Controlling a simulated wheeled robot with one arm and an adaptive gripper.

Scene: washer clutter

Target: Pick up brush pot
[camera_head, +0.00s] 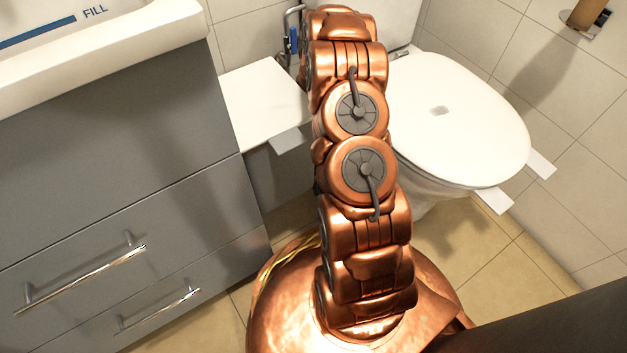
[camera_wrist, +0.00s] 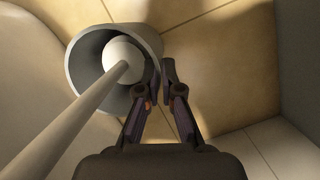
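The brush pot (camera_wrist: 88,73) is a grey round cup on the tiled floor in the wrist view, seen from above. A white brush (camera_wrist: 100,88) stands in it, its long pale handle reaching toward the lower left of the picture. In the head view neither the pot nor my gripper shows; my copper arm covers the middle.
A white toilet (camera_head: 465,125) stands right of my arm in the head view. A grey drawer cabinet (camera_head: 110,170) with metal handles and a white basin (camera_head: 150,25) fill the left.

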